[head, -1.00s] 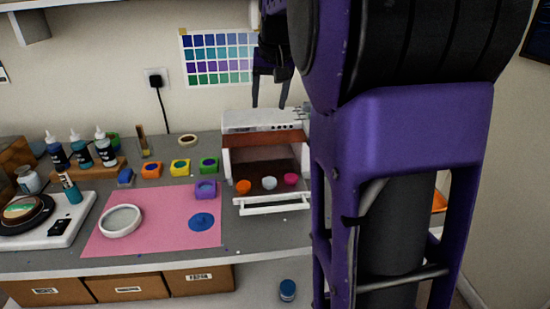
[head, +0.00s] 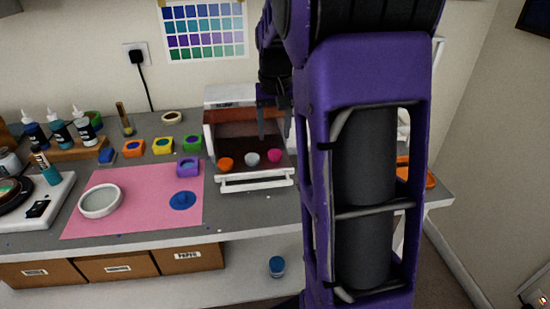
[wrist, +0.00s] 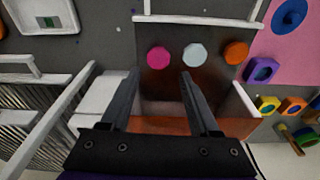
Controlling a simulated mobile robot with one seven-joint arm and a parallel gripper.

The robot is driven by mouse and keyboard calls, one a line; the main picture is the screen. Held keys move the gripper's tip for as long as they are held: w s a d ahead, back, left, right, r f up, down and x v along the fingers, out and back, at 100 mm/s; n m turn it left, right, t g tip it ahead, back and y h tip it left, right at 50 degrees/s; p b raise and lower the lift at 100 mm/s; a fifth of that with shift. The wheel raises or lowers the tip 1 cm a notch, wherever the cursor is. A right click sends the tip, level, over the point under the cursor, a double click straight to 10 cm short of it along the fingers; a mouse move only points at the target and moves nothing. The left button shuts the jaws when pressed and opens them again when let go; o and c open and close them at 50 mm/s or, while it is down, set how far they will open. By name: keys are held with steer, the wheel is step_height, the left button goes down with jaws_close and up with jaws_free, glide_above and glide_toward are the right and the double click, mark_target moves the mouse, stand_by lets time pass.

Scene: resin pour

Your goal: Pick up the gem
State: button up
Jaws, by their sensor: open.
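Three small round pieces lie on the dark floor of a white box with a brown-tinted cover: orange (head: 226,164), pale (head: 252,159) and pink (head: 275,156). Which one is the gem I cannot tell. In the wrist view the pink piece (wrist: 158,57), the pale piece (wrist: 195,54) and the orange piece (wrist: 236,53) sit in a row beyond the fingertips. My gripper (head: 274,137) is open and empty, in front of the box and above its floor. In the wrist view my gripper (wrist: 160,74) points between the pink and pale pieces, touching neither.
The white box (head: 255,184) has a raised front bar. A pink mat (head: 130,215) to its left holds a white dish (head: 100,201), a purple mould (head: 188,167) and a blue disc (head: 183,200). Coloured moulds and bottles stand behind. A slatted white rack (wrist: 30,110) lies beside the box.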

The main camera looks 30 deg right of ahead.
mark_target(275, 153)
steer(key=f, duration=0.4)
steer(key=f+b, duration=0.1)
steer(key=f, duration=0.1)
steer(key=shift+w+d+f, duration=0.3)
steer(key=shift+w+f, duration=0.05)
steer(key=shift+w, duration=0.05)
jaws_close()
